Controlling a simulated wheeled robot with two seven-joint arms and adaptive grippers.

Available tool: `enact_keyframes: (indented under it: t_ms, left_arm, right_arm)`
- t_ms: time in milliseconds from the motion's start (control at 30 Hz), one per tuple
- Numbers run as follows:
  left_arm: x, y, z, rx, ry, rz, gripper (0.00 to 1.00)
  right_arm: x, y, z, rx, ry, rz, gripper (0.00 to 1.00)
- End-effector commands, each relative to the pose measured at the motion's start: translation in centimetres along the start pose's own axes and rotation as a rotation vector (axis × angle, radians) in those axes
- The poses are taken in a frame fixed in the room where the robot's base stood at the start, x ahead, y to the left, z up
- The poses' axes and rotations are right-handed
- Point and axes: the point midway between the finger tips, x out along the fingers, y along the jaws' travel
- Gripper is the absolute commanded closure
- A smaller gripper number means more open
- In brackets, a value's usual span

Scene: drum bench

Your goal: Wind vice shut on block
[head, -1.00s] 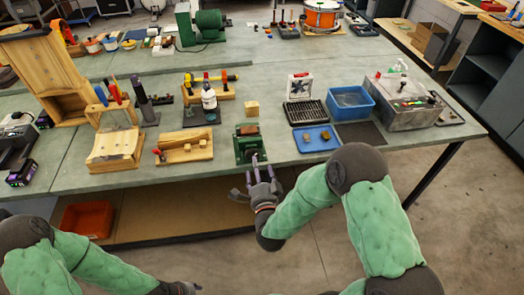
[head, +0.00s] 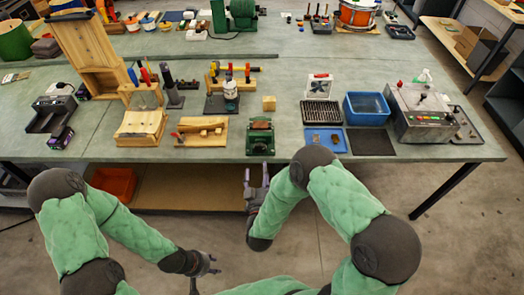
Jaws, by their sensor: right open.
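The green vice (head: 260,141) stands at the bench's front edge, near the middle of the head view. A brownish piece shows at its top; I cannot tell whether it is a held block or part of the jaws. A pale wooden block (head: 269,103) sits on the bench just behind the vice. My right gripper (head: 256,171) is open and empty, in front of and below the vice, fingers pointing up towards the bench edge, apart from it. My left gripper (head: 212,268) is low in front of the bench, away from everything; its finger opening is unclear.
A wooden fixture board (head: 190,142) lies left of the vice. A blue tray (head: 311,148) with small parts and a dark grid rack (head: 322,114) are to its right. A blue bin (head: 366,106) stands further right. An orange bin (head: 117,182) sits on the shelf below.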

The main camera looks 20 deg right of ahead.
Motion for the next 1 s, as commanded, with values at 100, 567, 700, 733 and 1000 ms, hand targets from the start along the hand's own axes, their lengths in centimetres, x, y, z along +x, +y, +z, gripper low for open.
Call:
enact_keyframes:
  t_ms: [100, 567, 700, 733, 1000]
  left_arm:
    - [0.3, -0.1, 0.0, 0.0, 0.0, 0.0, 0.6]
    - [1.2, -0.4, -0.1, 0.0, 0.0, 0.0, 0.6]
    - [1.3, -0.5, -0.1, 0.0, 0.0, 0.0, 0.6]
    - [1.3, -0.5, -0.1, 0.0, 0.0, 0.0, 0.6]
    - [1.3, -0.5, 0.0, 0.0, 0.0, 0.0, 0.6]
  right_arm:
    - [1.8, 0.1, 0.1, 0.002, 0.002, 0.003, 0.27]
    - [8.9, 0.1, 0.1, 0.004, 0.0, 0.001, 0.27]
    - [9.7, 0.1, 0.1, 0.003, -0.001, 0.0, 0.27]
    - [9.7, 0.1, 0.1, 0.003, -0.001, 0.0, 0.27]
    - [9.8, 0.1, 0.0, 0.003, 0.0, 0.0, 0.27]
